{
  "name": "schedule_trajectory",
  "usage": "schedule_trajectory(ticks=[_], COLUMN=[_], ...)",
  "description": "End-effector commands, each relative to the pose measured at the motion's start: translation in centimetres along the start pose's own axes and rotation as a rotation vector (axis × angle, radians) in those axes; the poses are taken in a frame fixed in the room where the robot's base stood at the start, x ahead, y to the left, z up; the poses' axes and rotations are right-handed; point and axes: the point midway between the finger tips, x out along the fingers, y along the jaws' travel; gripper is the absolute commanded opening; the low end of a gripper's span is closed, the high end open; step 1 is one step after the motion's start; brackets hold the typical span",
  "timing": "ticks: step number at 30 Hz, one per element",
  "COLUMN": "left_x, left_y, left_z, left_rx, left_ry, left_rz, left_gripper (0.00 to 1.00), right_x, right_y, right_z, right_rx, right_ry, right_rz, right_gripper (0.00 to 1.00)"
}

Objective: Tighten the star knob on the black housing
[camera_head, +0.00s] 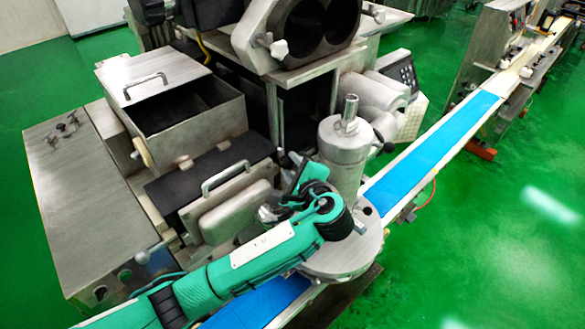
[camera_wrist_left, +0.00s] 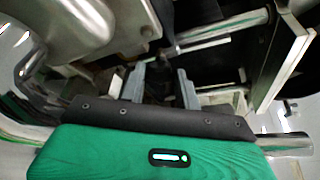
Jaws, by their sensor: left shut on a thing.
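My left arm reaches in from the lower left, and its wrist bends back toward the machine's front. My left gripper (camera_head: 290,182) is close to the dark front of the machine, beside the steel cylinder. In the left wrist view its two grey fingers (camera_wrist_left: 160,77) stand a little apart with a dark thing between them, at the black housing (camera_wrist_left: 205,70). The gripper is shut on this thing, which fits the star knob; its shape is too dark and covered to make out. In the head view my wrist hides the knob. My right gripper is not in view.
An upright steel cylinder (camera_head: 345,150) stands right beside my wrist. A blue conveyor belt (camera_head: 425,150) runs under my forearm to the upper right. A handled cover (camera_head: 220,195) and an open steel hopper (camera_head: 180,125) are on the left. Green floor is free on the right.

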Motion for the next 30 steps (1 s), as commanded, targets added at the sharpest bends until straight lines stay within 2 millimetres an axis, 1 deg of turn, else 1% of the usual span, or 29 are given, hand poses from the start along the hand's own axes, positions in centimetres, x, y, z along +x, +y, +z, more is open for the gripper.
schedule_trajectory(ticks=[1, 3, 18, 24, 30], left_x=[0.1, 0.1, 0.2, 0.1, 0.1], left_y=[0.4, 0.5, 1.1, 0.9, 0.8], left_z=[-0.2, -0.3, -0.5, -0.3, -0.3], left_rx=[-0.021, -0.057, -0.389, -0.477, -0.52], left_ry=[0.0, 0.002, 0.0, -0.001, 0.0], left_rz=[-0.006, -0.022, -0.159, -0.196, -0.214], left_gripper=[0.1, 0.1, 0.1, 0.1, 0.1], right_x=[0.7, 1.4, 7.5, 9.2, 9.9], right_y=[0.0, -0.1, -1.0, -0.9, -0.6], right_z=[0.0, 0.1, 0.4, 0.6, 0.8], right_rx=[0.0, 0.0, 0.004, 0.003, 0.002], right_ry=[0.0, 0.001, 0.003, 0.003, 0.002], right_rz=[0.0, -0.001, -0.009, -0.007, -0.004], right_gripper=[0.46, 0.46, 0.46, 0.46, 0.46])
